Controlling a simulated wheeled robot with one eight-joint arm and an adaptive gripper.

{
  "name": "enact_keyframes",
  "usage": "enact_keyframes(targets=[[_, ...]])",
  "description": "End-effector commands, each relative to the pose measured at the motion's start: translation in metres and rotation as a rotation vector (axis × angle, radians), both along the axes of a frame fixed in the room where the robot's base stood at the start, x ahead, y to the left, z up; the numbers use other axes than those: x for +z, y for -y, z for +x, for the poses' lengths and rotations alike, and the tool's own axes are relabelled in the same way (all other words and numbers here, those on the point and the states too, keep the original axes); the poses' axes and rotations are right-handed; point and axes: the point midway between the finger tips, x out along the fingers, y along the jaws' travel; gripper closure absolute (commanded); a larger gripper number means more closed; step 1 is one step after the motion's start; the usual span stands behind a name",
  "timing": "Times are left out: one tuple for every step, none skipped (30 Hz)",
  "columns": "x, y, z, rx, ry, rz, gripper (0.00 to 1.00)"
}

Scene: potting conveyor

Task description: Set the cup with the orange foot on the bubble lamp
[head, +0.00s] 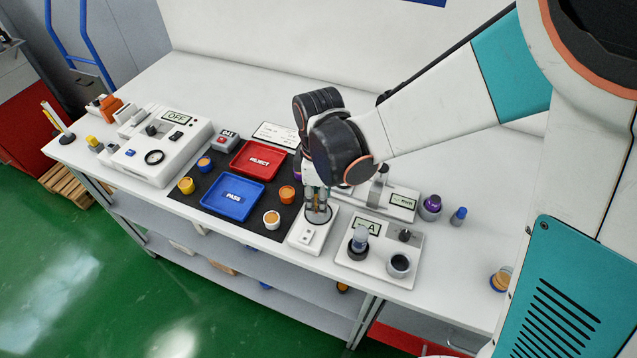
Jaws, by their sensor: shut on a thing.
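My gripper (318,206) points down over the round dark-rimmed plate of a small white box, which looks like the bubble lamp (306,238). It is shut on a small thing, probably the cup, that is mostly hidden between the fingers. I cannot make out the colour of its foot. The held thing is at or just above the round plate; I cannot tell whether it touches.
A white station (378,266) with a grey pot (398,265) stands close on the right.

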Motion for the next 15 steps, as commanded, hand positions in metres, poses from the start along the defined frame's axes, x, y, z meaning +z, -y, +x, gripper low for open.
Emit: enact_keyframes(targets=[[-0.012, 0.001, -0.001, 0.001, 0.000, 0.000, 0.91], [-0.017, 0.002, -0.001, 0.002, 0.000, 0.000, 0.91], [-0.023, 0.003, -0.002, 0.003, 0.000, 0.000, 0.91], [-0.026, 0.003, -0.002, 0.003, 0.000, 0.000, 0.91], [-0.029, 0.004, -0.003, 0.004, 0.000, 0.000, 0.91], [-0.032, 0.004, -0.003, 0.004, 0.000, 0.000, 0.91], [-0.032, 0.004, -0.003, 0.005, 0.000, 0.000, 0.91], [-0.032, 0.005, -0.003, 0.005, 0.000, 0.000, 0.91], [-0.032, 0.005, -0.003, 0.005, 0.000, 0.000, 0.91], [-0.031, 0.005, -0.003, 0.005, 0.000, 0.000, 0.91], [-0.030, 0.005, -0.003, 0.005, 0.000, 0.000, 0.91], [-0.030, 0.005, -0.003, 0.005, 0.000, 0.000, 0.91], [-0.030, 0.005, -0.003, 0.005, 0.000, 0.000, 0.91], [-0.030, 0.005, -0.003, 0.005, 0.000, 0.000, 0.91], [-0.031, 0.005, -0.003, 0.005, 0.000, 0.000, 0.91]])
